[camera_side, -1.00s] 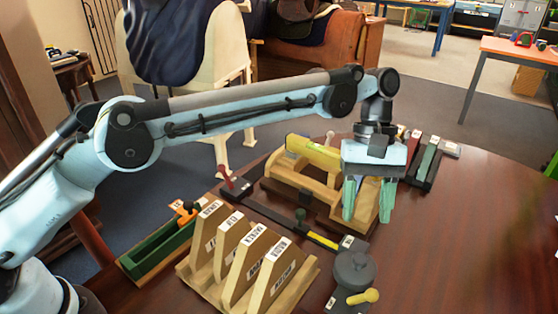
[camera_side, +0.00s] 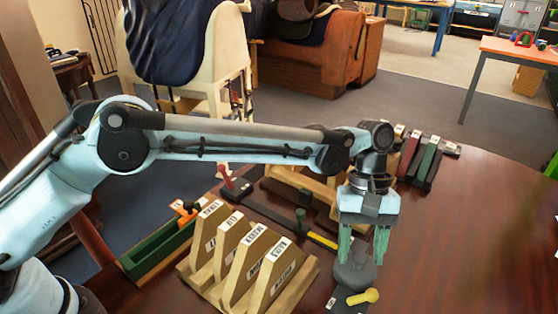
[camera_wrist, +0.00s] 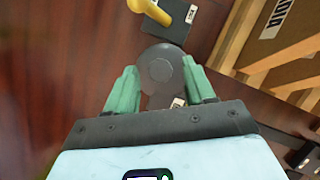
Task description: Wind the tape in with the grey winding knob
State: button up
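The round dark-grey winding knob (camera_side: 353,274) sits at the front right of the table, with a raised centre cap in the wrist view (camera_wrist: 162,70). A short yellow strip of tape (camera_side: 322,240) lies flat behind and to the left of it. My gripper (camera_side: 362,256) points down over the knob. Its two green fingers are open, one at each side of the knob in the wrist view (camera_wrist: 160,82). Nothing is held between them above the knob. I cannot tell whether the fingers touch the knob. The fingers hide part of its rim.
A yellow handle (camera_side: 363,296) sticks out just in front of the knob. A wooden rack of labelled boards (camera_side: 250,262) stands close on the left. A wooden frame (camera_side: 300,178) is behind my gripper, and several coloured blocks (camera_side: 425,160) stand further back. The table to the right is clear.

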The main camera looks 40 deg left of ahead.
grip_shut()
jog(key=shift+m, duration=0.3)
jog(key=m+y, duration=0.1)
jog(key=m, duration=0.3)
jog(key=shift+w+d+g+y, duration=0.1)
jog(key=shift+d+g+y, duration=0.1)
jog(key=shift+g+y, duration=0.2)
jog(key=m+y, duration=0.1)
jog(key=m, duration=0.1)
jog(key=m+y, duration=0.1)
jog(key=m, duration=0.2)
jog(key=shift+d+m, duration=0.2)
jog(key=shift+m, duration=0.1)
jog(key=shift+o, duration=0.5)
grip_release()
